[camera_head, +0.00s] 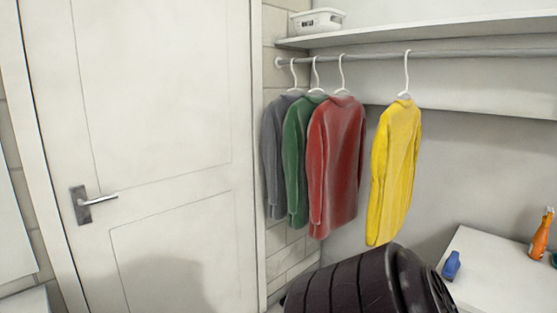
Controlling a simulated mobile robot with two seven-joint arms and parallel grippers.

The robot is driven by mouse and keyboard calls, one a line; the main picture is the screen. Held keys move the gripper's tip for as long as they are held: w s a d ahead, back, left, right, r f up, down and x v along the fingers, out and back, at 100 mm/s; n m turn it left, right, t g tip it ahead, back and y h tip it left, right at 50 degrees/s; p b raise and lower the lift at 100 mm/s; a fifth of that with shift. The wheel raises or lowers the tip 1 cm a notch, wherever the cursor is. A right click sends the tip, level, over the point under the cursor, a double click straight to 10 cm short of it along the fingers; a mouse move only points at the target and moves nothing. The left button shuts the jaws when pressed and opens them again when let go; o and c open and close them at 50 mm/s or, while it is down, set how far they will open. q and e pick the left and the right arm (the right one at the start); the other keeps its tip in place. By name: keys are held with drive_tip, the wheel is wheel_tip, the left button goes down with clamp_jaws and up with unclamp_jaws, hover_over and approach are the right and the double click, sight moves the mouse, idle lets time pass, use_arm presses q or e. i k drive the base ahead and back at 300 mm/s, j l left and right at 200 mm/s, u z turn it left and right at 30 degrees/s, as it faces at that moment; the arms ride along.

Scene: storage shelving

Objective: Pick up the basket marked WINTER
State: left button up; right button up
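A small white basket (317,21) stands at the left end of the high white shelf, close to the wall. Its front has a dark mark that is too small to read, so I cannot tell whether it says WINTER. No other basket shows. Neither of my grippers is in view.
A rail (450,54) under the shelf (440,31) holds grey, green, red and yellow sweaters (396,170). A closed white door (150,90) is at left. A white surface (490,275) at lower right holds bottles. A dark ribbed shape covers the bottom middle.

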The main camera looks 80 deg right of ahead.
sight(326, 23)
drive_tip(key=i+z, duration=0.4)
drive_tip(key=i, duration=0.5)
drive_tip(key=z, duration=2.75)
